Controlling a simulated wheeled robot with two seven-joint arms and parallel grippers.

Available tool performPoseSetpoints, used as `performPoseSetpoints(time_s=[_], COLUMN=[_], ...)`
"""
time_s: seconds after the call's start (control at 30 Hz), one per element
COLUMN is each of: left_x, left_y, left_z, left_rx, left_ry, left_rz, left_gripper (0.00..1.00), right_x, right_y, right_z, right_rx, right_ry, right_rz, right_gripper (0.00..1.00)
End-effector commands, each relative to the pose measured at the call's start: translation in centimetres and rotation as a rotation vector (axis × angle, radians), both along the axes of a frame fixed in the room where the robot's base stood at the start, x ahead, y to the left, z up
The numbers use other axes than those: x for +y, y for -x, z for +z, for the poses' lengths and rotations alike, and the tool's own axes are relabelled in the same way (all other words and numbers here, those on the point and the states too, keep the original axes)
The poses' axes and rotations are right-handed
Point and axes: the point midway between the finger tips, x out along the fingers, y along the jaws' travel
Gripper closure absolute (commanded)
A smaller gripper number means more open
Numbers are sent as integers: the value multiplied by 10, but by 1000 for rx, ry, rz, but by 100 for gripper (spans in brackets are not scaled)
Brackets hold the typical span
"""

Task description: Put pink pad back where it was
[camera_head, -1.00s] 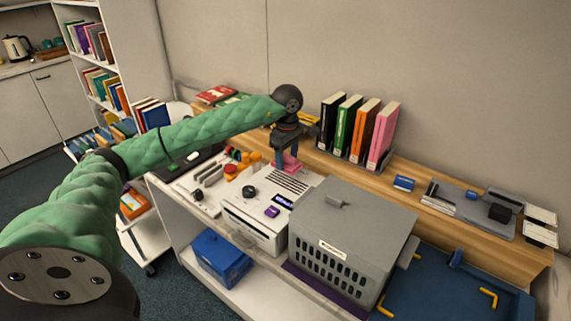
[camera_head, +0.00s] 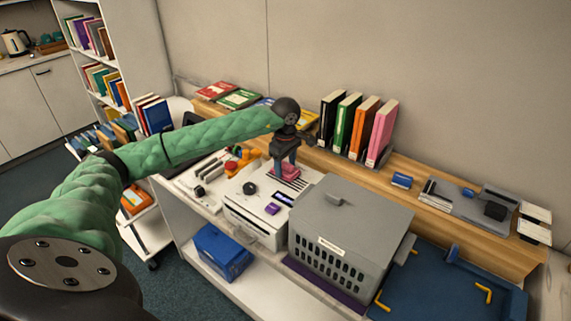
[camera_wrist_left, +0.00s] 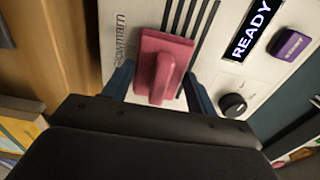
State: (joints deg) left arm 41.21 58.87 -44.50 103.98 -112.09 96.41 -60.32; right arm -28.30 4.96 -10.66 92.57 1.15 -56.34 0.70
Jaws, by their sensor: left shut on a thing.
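The pink pad (camera_head: 287,174) is a small block with a raised grip, held between the two blue fingers of my left gripper (camera_head: 284,165). In the left wrist view the pink pad (camera_wrist_left: 152,58) sits between the finger tips, over the slotted top of the white device (camera_wrist_left: 222,75). The white device (camera_head: 253,219) has a dark knob, a purple button and a display reading READY. I cannot tell whether the pad touches the device's top or hovers just above it. My right gripper is not in view.
A grey vented box (camera_head: 345,225) stands right beside the device. Upright binders (camera_head: 352,130) stand on the wooden ledge behind. Small parts and an orange item (camera_head: 243,160) lie to the left. A blue tray (camera_head: 440,285) is at the lower right.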

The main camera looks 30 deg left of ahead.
Motion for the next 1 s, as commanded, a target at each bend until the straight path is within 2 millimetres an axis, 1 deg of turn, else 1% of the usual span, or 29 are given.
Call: performPoseSetpoints(time_s=[0.3, 0.33, 0.43, 0.9, 0.93, 1.0], left_x=[0, 0, 0, 0, 0, 0], left_y=[0, 0, 0, 0, 0, -1], left_z=[-2, -2, -2, 1, 2, 4], left_rx=[0, 0, 0, 0, 0, -2], left_ry=[0, 0, 0, 0, 0, 0], left_rz=[0, 0, 0, 0, 0, 0], left_gripper=[68, 41, 21, 21, 21, 21], right_x=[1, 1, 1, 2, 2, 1], right_y=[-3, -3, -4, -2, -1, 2], right_z=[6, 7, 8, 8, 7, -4], right_rx=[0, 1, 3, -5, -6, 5], right_ry=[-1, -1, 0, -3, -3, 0], right_rz=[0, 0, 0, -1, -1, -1], right_gripper=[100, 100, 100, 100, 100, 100])
